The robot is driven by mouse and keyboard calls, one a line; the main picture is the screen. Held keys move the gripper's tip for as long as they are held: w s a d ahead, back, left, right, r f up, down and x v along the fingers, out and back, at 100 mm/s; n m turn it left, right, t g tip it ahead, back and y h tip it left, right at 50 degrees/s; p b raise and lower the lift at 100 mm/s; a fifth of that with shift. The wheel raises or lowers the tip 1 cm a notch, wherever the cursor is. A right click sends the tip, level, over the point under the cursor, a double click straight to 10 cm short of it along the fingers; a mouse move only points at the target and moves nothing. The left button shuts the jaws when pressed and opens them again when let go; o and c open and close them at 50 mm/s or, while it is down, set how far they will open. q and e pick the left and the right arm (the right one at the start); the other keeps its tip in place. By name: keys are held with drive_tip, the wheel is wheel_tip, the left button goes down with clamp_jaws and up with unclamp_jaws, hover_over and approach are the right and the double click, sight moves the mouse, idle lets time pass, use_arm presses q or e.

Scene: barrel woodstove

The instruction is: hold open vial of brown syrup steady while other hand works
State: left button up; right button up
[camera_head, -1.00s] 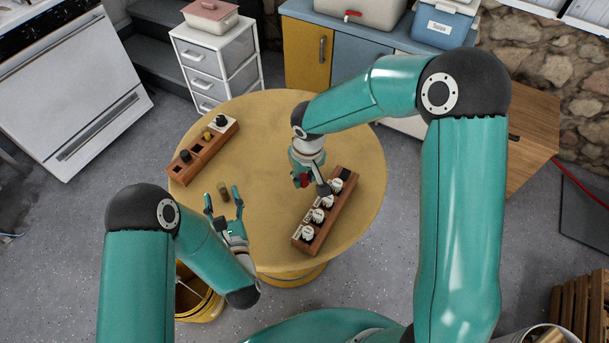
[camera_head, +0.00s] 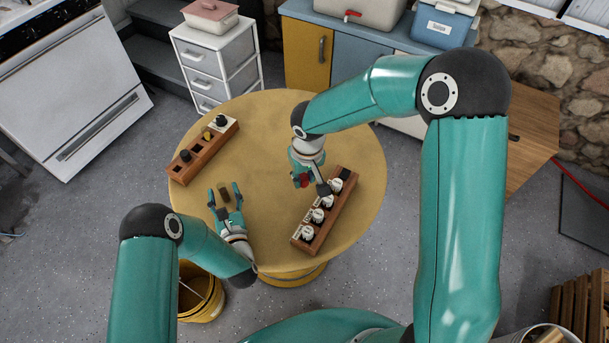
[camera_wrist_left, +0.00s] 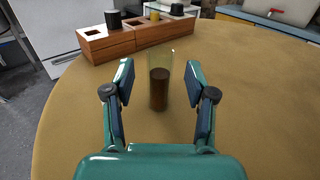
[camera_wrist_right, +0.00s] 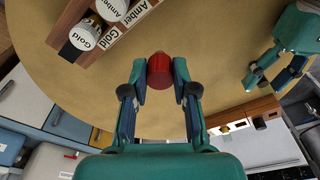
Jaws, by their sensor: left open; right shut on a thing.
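The open glass vial (camera_head: 223,194) stands upright on the round table. In the left wrist view the vial (camera_wrist_left: 160,88) is clear, with dark brown syrup in its lower part. My left gripper (camera_head: 224,190) is open, with one finger on either side of the vial; gaps show between the vial and both fingers (camera_wrist_left: 160,85). My right gripper (camera_head: 304,184) is shut on a small red object (camera_wrist_right: 160,72), held near the rack on the right. The fingers hide its sides, and I cannot tell what it is.
A wooden rack (camera_head: 335,213) of white-topped jars stands at the table's right; Gold and Amber labels show in the right wrist view. Another wooden rack (camera_head: 199,157), with black and yellow pieces and empty sockets, stands at the left.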

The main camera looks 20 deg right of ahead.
use_arm(q)
drive_tip(key=shift+w, duration=0.7)
clamp_jaws()
idle(0.4)
use_arm(e)
drive_tip(key=w+a+r, duration=0.2)
drive_tip(key=w+a, duration=0.1)
drive_tip(key=a, duration=0.4)
drive_tip(key=w+a+r+m, duration=0.1)
drive_tip(key=w+a+r, duration=0.15)
drive_tip(key=a, duration=0.35)
drive_tip(key=w+a+r, duration=0.1)
drive_tip(key=w+a, duration=0.3)
drive_tip(key=a, duration=0.3)
drive_tip(key=shift+d+f, duration=0.1)
drive_tip(key=shift+f, duration=2.4)
